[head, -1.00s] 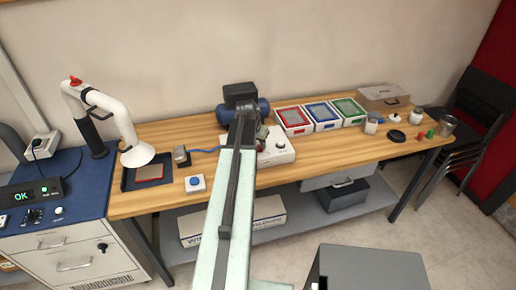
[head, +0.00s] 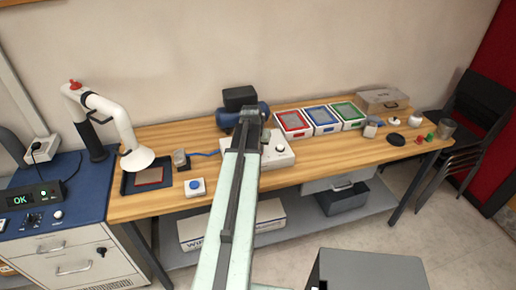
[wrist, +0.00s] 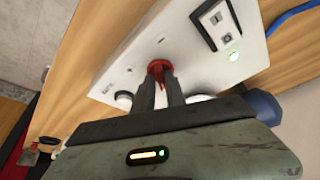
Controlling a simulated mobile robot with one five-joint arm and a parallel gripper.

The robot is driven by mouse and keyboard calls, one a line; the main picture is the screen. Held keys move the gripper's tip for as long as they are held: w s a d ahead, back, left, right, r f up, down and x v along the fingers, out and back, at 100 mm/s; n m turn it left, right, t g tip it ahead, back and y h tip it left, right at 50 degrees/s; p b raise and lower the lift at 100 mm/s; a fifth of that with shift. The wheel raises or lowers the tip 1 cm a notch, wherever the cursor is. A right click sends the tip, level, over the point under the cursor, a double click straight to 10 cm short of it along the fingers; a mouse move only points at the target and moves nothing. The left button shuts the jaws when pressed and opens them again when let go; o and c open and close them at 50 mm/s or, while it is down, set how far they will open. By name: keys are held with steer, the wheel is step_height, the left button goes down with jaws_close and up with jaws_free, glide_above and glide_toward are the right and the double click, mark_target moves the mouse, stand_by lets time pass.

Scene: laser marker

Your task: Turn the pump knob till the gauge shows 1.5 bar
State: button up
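The white pump unit (head: 280,158) stands on the wooden bench, with a small round dark part on top. In the wrist view its white panel (wrist: 130,60) lies tilted, with a switch and a lit green lamp. A red knob (wrist: 158,66) sits on this panel. My gripper (wrist: 161,80) has its two dark fingers on either side of the knob, close together and apparently touching it. Round white parts are half hidden behind the gripper, and I cannot tell whether one is the gauge. No gauge reading is legible. In the head view my arm hides the gripper and knob.
A blue tank with a black top (head: 240,97) stands behind the pump unit. Red (head: 293,124), blue (head: 322,120) and green (head: 348,115) trays are to its right. A blue button box (head: 195,187) and a white fume arm (head: 112,115) are to the left.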

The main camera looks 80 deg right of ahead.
steer(key=shift+o, duration=0.9)
steer(key=p+v, duration=0.7)
steer(key=shift+r, duration=0.35)
steer(key=shift+a, duration=0.15)
